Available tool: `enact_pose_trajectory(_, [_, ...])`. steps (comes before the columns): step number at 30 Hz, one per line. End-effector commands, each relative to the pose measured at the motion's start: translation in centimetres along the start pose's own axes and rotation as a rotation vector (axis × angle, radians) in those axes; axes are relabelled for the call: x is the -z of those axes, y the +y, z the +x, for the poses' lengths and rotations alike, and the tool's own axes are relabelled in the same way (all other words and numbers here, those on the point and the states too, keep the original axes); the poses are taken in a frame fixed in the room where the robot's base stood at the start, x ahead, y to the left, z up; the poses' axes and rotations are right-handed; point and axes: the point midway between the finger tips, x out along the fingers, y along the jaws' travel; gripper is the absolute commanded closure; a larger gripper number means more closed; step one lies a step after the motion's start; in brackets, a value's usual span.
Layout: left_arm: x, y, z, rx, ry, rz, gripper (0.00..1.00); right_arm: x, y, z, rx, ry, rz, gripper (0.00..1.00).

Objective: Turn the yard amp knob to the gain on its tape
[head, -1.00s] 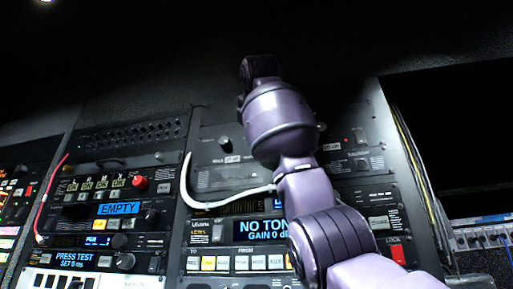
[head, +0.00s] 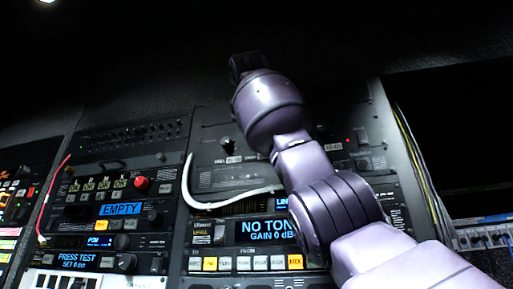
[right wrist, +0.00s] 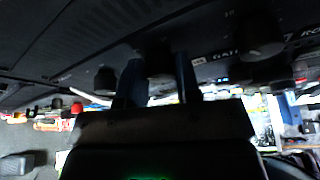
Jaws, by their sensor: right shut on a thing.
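In the right wrist view, my right gripper (right wrist: 157,88) is shut on a dark round knob (right wrist: 158,62) on the black panel. Another knob (right wrist: 105,80) is to its left, and a larger one (right wrist: 262,36) is to its right. A pale tape (right wrist: 230,54) lies near the held knob, its writing not clearly legible. In the head view, my purple right arm hides the gripper and held knob. A lit blue display (head: 265,230) shows "NO TON", cut off by my arm, and "GAIN 0 dB". My left gripper is not in view.
The rack left of my arm has a walk knob (head: 226,143) above a tape (head: 234,159), a white cable (head: 187,190) and a red knob (head: 141,183). Yellow cables (head: 413,160) run down the right edge.

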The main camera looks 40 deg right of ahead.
Motion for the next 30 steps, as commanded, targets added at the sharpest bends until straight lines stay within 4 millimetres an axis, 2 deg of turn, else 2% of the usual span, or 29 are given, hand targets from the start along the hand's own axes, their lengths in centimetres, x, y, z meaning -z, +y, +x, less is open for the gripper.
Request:
enact_pose_trajectory(9, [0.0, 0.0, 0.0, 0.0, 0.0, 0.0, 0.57, 0.3, 0.0, 0.2, 0.006, 0.008, -0.003, 0.93])
enact_pose_trajectory(10, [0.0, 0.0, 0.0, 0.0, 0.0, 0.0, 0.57, 0.3, 0.0, 0.2, 0.006, 0.008, -0.003, 0.68])
enact_pose_trajectory(15, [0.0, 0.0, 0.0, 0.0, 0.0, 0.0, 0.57, 0.2, 0.0, 0.1, 0.004, 0.005, -0.002, 0.44])
enact_pose_trajectory(25, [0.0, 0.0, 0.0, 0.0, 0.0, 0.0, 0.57, 0.1, 0.0, -0.3, 0.001, 0.002, 0.0, 0.44])
enact_pose_trajectory(30, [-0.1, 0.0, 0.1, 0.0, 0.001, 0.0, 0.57, 0.1, 0.0, -2.4, -0.001, 0.0, 0.0, 0.44])
